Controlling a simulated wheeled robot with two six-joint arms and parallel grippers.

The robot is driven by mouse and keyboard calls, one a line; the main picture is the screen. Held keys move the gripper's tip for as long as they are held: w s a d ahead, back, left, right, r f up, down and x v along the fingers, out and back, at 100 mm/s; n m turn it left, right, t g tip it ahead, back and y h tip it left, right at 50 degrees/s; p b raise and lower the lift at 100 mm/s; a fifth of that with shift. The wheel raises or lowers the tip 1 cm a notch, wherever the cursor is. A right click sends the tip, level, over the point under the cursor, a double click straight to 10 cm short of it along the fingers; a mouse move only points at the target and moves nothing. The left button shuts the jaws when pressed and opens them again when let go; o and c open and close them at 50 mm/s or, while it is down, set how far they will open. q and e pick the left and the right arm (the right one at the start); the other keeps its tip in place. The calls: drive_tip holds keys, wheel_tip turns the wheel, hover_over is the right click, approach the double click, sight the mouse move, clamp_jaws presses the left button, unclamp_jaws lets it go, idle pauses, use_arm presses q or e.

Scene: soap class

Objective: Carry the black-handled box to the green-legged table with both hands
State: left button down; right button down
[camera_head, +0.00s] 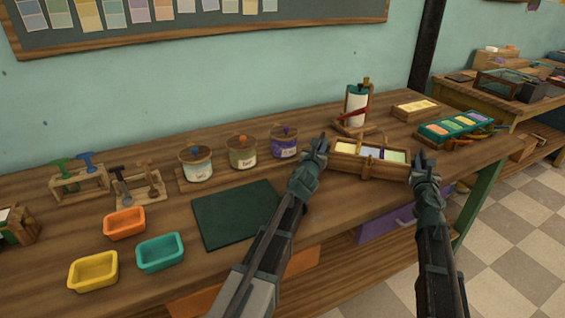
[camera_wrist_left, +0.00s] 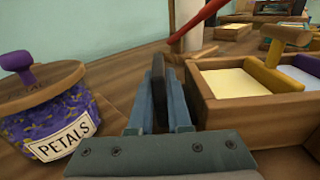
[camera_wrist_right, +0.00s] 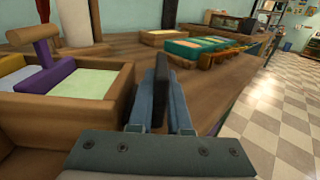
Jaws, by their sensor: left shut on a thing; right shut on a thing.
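The wooden box (camera_head: 372,165) sits at the right part of the workbench, with pale yellow, purple and light green blocks in its compartments. My left gripper (camera_head: 318,150) is at its left end and my right gripper (camera_head: 420,160) at its right end. Each is shut on a black handle; the left handle (camera_wrist_left: 158,90) and right handle (camera_wrist_right: 160,92) show between the fingers in the wrist views. The box appears level; I cannot tell whether it touches the top. The workbench (camera_head: 330,205) has a green leg (camera_head: 478,205) at its right end.
Jars (camera_head: 242,153) and a dark green mat (camera_head: 235,215) lie left of the box. A roll stand (camera_head: 356,108) is behind it, a teal tray (camera_head: 455,127) to its right. Another table (camera_head: 465,93) stands at the back right. Checkered floor (camera_head: 520,230) is open at the right.

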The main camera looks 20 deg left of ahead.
use_arm(q)
drive_tip(key=c, duration=1.1)
unclamp_jaws()
drive_tip(key=shift+a, duration=0.2)
drive_tip(key=shift+c, duration=0.2)
use_arm(e)
drive_tip(key=c, duration=1.1)
unclamp_jaws()
drive_tip(key=shift+d, duration=0.25)
drive_tip(key=shift+c, duration=0.2)
use_arm(q)
drive_tip(key=shift+o, duration=1.4)
drive_tip(key=shift+d, duration=0.15)
use_arm(e)
drive_tip(key=shift+o, duration=1.4)
drive_tip(key=shift+a, duration=0.15)
use_arm(q)
drive_tip(key=s, duration=1.2)
use_arm(e)
drive_tip(key=shift+s, duration=0.15)
drive_tip(key=s, duration=1.1)
drive_tip(key=shift+s, duration=0.35)
use_arm(q)
drive_tip(key=shift+r+p, duration=0.1)
drive_tip(key=shift+p, duration=0.2)
use_arm(e)
drive_tip(key=shift+a+r, duration=0.1)
drive_tip(key=shift+r, duration=0.05)
